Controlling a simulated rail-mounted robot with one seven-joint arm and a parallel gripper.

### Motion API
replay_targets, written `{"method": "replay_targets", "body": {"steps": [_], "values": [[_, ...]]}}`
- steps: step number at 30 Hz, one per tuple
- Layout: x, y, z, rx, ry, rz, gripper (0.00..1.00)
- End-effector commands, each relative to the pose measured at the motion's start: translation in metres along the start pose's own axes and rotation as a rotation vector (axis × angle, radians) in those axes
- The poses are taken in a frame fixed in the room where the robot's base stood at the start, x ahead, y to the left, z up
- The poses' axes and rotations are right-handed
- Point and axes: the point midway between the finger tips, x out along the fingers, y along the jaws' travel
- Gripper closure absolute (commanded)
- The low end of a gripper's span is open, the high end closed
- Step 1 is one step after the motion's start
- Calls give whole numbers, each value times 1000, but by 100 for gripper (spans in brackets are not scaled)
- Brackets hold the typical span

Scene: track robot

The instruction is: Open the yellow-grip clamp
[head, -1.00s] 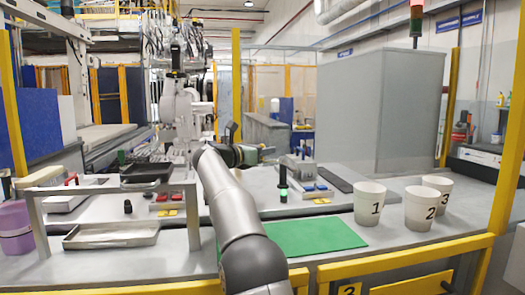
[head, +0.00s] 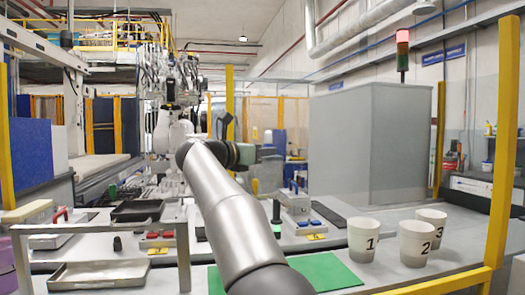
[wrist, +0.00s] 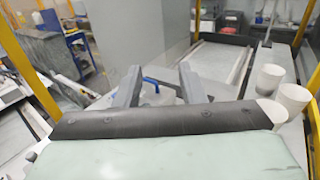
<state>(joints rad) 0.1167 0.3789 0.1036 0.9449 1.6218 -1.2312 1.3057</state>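In the head view my gripper (head: 268,151) is beyond my grey arm, above the back part of the bench. A small yellow patch (head: 254,186) shows just right of my arm, below the gripper; it may be the yellow-grip clamp, but most of it is hidden or too small to tell. A blue-handled clamp (head: 294,200) stands to its right. In the wrist view my gripper (wrist: 159,70) has its two fingers apart with nothing held between them. A blue handle (wrist: 157,83) shows beyond and between the fingers.
A red-handled clamp (head: 61,216) is at the left, near a dark tray (head: 137,211). Numbered white cups (head: 362,240) stand at the right. A black-and-green post (head: 276,215) is behind the green mat (head: 325,273).

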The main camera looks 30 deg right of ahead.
Motion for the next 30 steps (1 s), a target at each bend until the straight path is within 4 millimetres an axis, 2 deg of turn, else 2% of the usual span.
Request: {"method": "replay_targets", "body": {"steps": [4,11,26,30], "values": [[-14,-17,10,2,-1,2,64],[-20,-25,14,0,0,1,64],[-22,-24,16,-6,-4,8,64],[-40,-4,34,-101,-61,118,64]]}}
